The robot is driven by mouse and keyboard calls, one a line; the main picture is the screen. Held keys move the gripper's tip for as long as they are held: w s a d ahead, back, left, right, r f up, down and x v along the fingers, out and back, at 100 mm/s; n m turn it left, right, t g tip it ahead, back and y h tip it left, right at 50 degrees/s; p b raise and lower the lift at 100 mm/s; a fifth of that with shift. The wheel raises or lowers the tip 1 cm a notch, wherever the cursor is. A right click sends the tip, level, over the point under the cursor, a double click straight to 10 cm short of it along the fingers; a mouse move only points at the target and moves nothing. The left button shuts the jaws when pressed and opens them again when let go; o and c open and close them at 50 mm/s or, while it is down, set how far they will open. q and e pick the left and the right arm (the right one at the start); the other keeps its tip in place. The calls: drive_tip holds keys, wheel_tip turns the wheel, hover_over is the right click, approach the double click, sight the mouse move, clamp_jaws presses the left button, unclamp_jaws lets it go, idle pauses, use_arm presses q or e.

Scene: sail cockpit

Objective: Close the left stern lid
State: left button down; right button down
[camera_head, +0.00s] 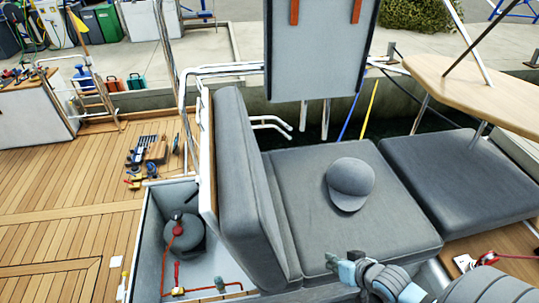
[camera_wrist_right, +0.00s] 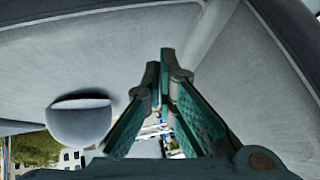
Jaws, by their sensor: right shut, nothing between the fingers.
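The left stern lid appears to be the upright grey cushioned panel (camera_head: 240,160) with a white and wood edge. It stands raised beside an open locker (camera_head: 145,245). Inside the locker are a grey gas bottle (camera_head: 184,236) and red hose. My right gripper (camera_head: 338,262) is over the front of the grey seat cushion (camera_head: 300,190), to the right of the lid. In the right wrist view its green fingers (camera_wrist_right: 163,72) are together with nothing between them. Whether it touches the cushion is unclear. My left gripper is out of view.
A grey cap (camera_head: 350,184) lies on the seat cushion; it also shows in the right wrist view (camera_wrist_right: 80,120). A tall grey panel (camera_head: 318,50) stands behind the seat. A wooden table (camera_head: 480,85) is at right. Tools (camera_head: 147,158) lie on the deck at left.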

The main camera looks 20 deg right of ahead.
drive_tip(key=w+a+r+m+t+y+p, duration=0.1)
drive_tip(key=w+r+m+t+y, duration=0.3)
drive_tip(key=r, duration=1)
drive_tip(key=w+a+r+m+t+y+p, duration=0.1)
drive_tip(key=w+r+m+t+y, duration=0.15)
drive_tip(key=w+r, duration=0.75)
drive_tip(key=w+a+r+b, duration=0.2)
drive_tip(key=w+a+b, duration=0.4)
drive_tip(key=a+b, duration=0.2)
drive_tip(key=shift+a+r+m+g+y+b, duration=0.25)
drive_tip(key=shift+r+m+g+y+b, duration=0.15)
drive_tip(key=shift+b, duration=0.9)
drive_tip(key=shift+f, duration=0.1)
